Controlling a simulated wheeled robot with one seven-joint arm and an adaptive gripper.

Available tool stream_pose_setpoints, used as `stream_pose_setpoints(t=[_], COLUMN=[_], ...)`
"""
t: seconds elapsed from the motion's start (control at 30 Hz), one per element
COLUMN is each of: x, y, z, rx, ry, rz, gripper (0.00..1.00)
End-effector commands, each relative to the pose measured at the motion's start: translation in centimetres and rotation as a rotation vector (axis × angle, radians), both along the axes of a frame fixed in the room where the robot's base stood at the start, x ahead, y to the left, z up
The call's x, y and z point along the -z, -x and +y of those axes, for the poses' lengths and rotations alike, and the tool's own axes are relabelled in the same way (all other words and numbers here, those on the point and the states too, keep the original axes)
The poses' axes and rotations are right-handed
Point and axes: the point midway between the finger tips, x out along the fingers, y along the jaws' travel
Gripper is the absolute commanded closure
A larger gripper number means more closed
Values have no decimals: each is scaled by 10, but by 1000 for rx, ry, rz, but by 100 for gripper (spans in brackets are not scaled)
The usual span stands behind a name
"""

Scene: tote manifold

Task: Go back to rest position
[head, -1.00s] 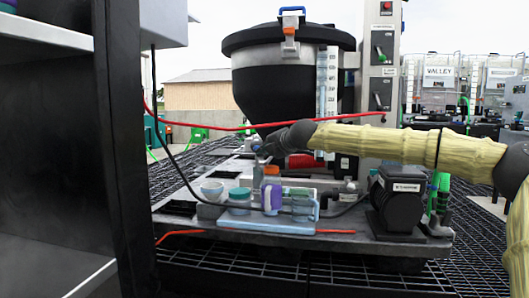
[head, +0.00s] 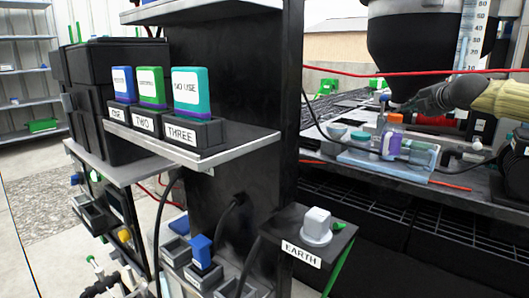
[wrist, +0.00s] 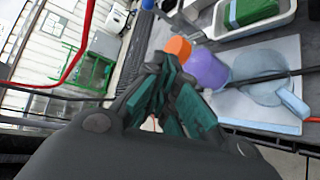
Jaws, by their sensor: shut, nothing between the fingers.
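My gripper (head: 387,102) is at the right of the head view, at the end of my yellow-sleeved arm. It is above the bench, close to a bottle with an orange cap (head: 395,119) and purple body. In the wrist view my gripper (wrist: 160,68) has its dark green finger pads together, with nothing held. The purple bottle (wrist: 208,70) is just beyond and to the right of the fingertips there. I cannot tell whether they touch.
A black post and shelf (head: 200,150) with labelled blue, green and teal blocks stand at the left. A white block (head: 316,225) sits by the EARTH label. A red cable (head: 420,72) runs above the bench. A tray (wrist: 255,22) is beyond the gripper.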

Motion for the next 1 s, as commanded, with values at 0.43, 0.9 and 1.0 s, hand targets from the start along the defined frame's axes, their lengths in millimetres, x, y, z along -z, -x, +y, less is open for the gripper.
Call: stream_pose_setpoints(t=[0.43, 0.9, 1.0], x=[64, 239, 291], y=[-17, 1, 16], z=[59, 143, 162], rx=[-109, -431, -553], ry=[236, 853, 1032], rz=[67, 217, 251], gripper=[100, 100, 100])
